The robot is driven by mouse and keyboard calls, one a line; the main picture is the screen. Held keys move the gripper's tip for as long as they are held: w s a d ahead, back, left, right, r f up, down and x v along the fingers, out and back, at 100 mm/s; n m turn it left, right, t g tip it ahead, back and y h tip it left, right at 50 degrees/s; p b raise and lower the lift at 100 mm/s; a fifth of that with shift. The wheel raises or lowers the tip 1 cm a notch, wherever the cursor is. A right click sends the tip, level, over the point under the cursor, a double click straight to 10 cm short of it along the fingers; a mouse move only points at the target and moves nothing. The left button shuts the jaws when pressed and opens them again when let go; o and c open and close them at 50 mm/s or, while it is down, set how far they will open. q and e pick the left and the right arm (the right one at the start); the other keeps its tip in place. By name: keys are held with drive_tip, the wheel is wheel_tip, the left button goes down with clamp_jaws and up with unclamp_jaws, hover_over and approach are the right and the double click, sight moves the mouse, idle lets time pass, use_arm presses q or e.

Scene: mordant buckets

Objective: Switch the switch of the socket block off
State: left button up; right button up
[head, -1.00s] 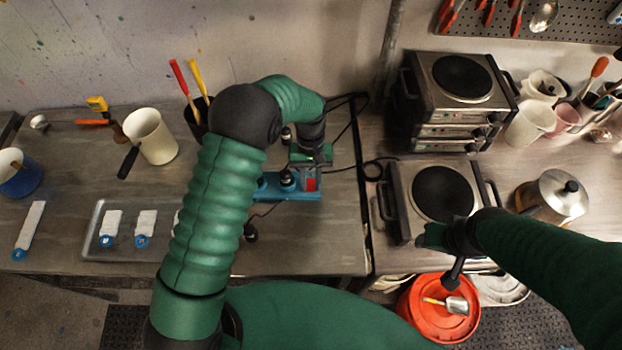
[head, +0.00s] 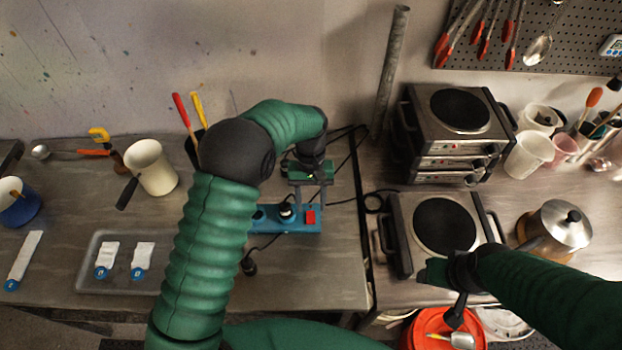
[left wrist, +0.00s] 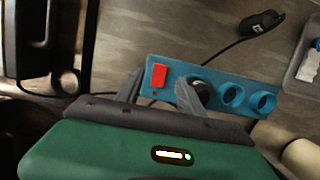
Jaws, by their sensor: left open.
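The blue socket block (head: 272,222) lies on the left bench near its right end. Its red switch (head: 311,217) is at the right end; I cannot tell its position. A black plug (head: 287,212) sits in one socket. My left gripper (head: 307,194) is open, pointing down by the switch end. In the left wrist view, the red switch (left wrist: 158,76) shows between the two fingertips (left wrist: 158,84), and the block (left wrist: 215,87) runs off to the right. Contact with the switch is not visible. My right gripper (head: 440,285) hangs by the front of the lower hotplate; its jaws are unclear.
A loose black plug (head: 249,266) on a cable lies in front of the block. A metal tray (head: 120,280) with white strips and a cream mug (head: 151,166) are to the left. The hotplates (head: 440,222) stand right of the bench gap. Cables run behind the block.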

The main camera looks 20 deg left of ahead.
use_arm(q)
drive_tip(key=v, duration=1.2)
drive_tip(key=shift+b, duration=0.3)
drive_tip(key=shift+r, duration=0.1)
drive_tip(key=s+a+f+m+t, duration=0.1)
drive_tip(key=s+a+f+t, duration=0.1)
drive_tip(key=s, duration=0.7)
drive_tip(key=s+a+f+m+t, duration=0.2)
drive_tip(key=s+a+f+t, duration=0.1)
drive_tip(key=s, duration=0.6)
drive_tip(key=shift+s+a+f+y, duration=0.3)
drive_tip(key=shift+a+f+y, duration=0.1)
drive_tip(key=shift+a+f, duration=0.3)
